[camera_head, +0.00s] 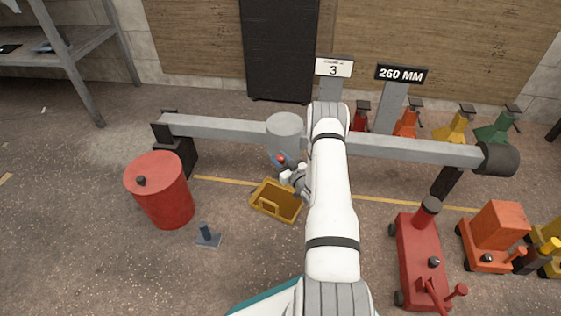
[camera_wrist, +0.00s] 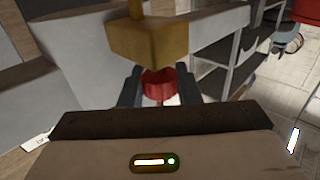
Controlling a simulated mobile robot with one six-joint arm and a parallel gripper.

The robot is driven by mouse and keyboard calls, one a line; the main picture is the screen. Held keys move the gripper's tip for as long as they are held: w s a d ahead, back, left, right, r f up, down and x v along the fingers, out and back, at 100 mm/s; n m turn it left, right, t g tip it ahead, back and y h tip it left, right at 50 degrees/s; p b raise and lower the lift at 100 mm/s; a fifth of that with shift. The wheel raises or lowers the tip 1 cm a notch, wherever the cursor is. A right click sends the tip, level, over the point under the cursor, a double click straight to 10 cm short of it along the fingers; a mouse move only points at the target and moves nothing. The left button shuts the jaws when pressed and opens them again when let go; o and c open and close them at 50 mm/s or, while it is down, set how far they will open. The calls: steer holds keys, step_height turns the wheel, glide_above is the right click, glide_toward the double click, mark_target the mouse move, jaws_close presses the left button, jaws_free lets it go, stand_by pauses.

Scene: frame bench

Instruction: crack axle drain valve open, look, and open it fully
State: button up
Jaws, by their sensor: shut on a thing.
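A red valve knob (camera_wrist: 158,86) sits below a brass block (camera_wrist: 150,40) with a thin stem above it in the wrist view. My gripper (camera_wrist: 159,92) has one dark finger on each side of the knob and is shut on it. In the head view the small red knob (camera_head: 281,159) shows just under the grey drum (camera_head: 285,128) at the middle of the axle beam (camera_head: 420,150). My gripper there (camera_head: 287,172) reaches it from below right. I cannot tell how far the knob is turned, and no flow of liquid shows.
A yellow tray (camera_head: 258,203) lies on the floor below the drum. A red drum (camera_head: 160,195) and a small dark stand (camera_head: 207,237) are at left. A red jack (camera_head: 418,255) and orange equipment (camera_head: 497,225) stand at right. Coloured stands (camera_head: 452,128) line the back.

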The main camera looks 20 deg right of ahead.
steer(key=shift+n+g+y+b, duration=0.55)
steer(key=shift+n+y, duration=0.45)
steer(key=shift+y, duration=0.5)
steer(key=shift+n+g+y+b, duration=0.55)
steer(key=shift+n+y, duration=0.45)
steer(key=shift+y, duration=0.5)
steer(key=o, duration=0.9)
steer(key=shift+o, duration=0.2)
